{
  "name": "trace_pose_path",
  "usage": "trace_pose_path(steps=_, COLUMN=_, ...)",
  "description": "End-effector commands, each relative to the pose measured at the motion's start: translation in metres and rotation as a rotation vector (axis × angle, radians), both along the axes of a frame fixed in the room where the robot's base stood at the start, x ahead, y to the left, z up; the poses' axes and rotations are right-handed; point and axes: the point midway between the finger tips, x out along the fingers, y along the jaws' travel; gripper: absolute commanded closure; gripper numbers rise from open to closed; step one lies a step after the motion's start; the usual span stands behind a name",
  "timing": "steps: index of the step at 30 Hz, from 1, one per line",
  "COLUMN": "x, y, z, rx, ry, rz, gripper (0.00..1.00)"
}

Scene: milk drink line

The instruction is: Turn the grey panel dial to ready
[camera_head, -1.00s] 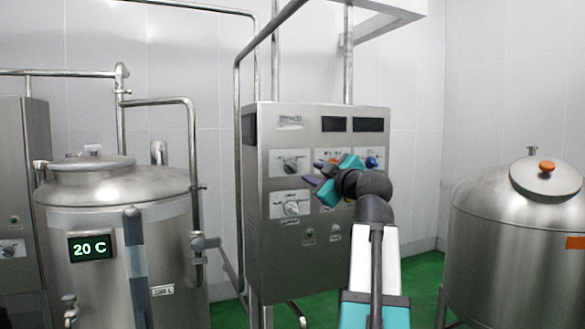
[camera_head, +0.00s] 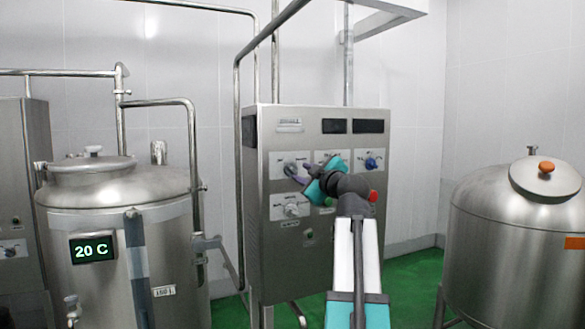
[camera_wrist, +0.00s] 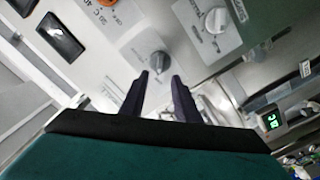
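The grey dial (camera_head: 290,168) is at the upper left of the steel panel's front (camera_head: 275,245). In the wrist view this dial (camera_wrist: 158,62) shows on a pale plate just beyond my fingertips. My gripper (camera_head: 299,178) is in front of the panel, close to the dial's lower right. In the wrist view its two dark fingers (camera_wrist: 160,75) are apart with nothing held between them. I cannot tell whether a fingertip touches the dial. The label words around the dial are too small to read.
A lighter dial (camera_head: 291,210) sits below, also in the wrist view (camera_wrist: 215,20). A blue dial (camera_head: 371,163) is to the right. An orange dial (camera_wrist: 106,3) shows at the wrist view's top edge. Steel tanks stand left (camera_head: 110,260) and right (camera_head: 510,250).

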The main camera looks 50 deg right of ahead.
Motion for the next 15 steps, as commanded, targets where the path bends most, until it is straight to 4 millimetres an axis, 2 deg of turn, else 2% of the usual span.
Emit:
trace_pose_path(steps=6, x=0.031, y=-0.013, z=0.003, rx=0.001, ry=0.001, rz=0.001, gripper=0.71)
trace_pose_path(steps=15, x=0.060, y=-0.025, z=0.002, rx=0.000, ry=0.001, rz=0.001, gripper=0.71)
